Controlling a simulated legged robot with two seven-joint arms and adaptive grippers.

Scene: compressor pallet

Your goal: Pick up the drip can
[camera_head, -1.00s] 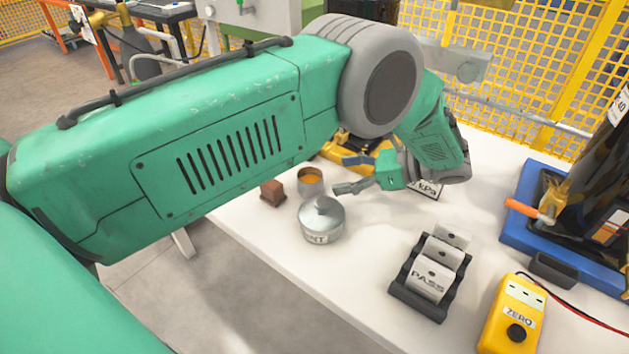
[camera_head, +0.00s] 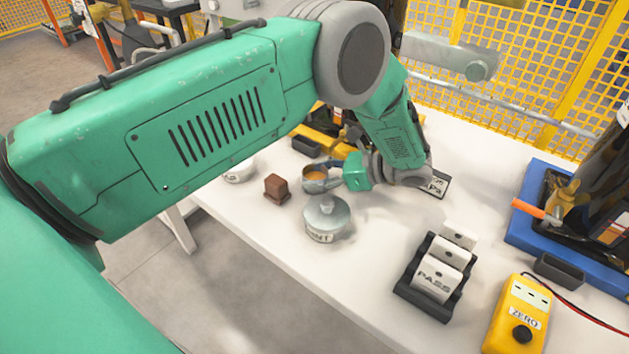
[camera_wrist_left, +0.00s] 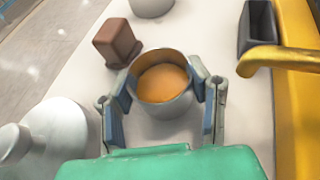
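The drip can appears to be the small open metal can (camera_head: 315,186) with amber liquid inside, standing upright on the white table. It also shows in the left wrist view (camera_wrist_left: 163,108). My left gripper (camera_head: 322,179) is low over the table with its fingers around the can, one on each side. In the left wrist view the left gripper (camera_wrist_left: 162,82) is open, with a narrow gap beside the can at the right finger; contact at the fingertips is unclear. My right gripper is not in view.
A lidded silver pot (camera_head: 326,218) stands in front of the can. A brown block (camera_head: 277,188) is to its left. A dark rack (camera_head: 424,292) with PASS tags and a yellow meter (camera_head: 517,318) are at front right. A dark bin (camera_wrist_left: 257,27) lies behind.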

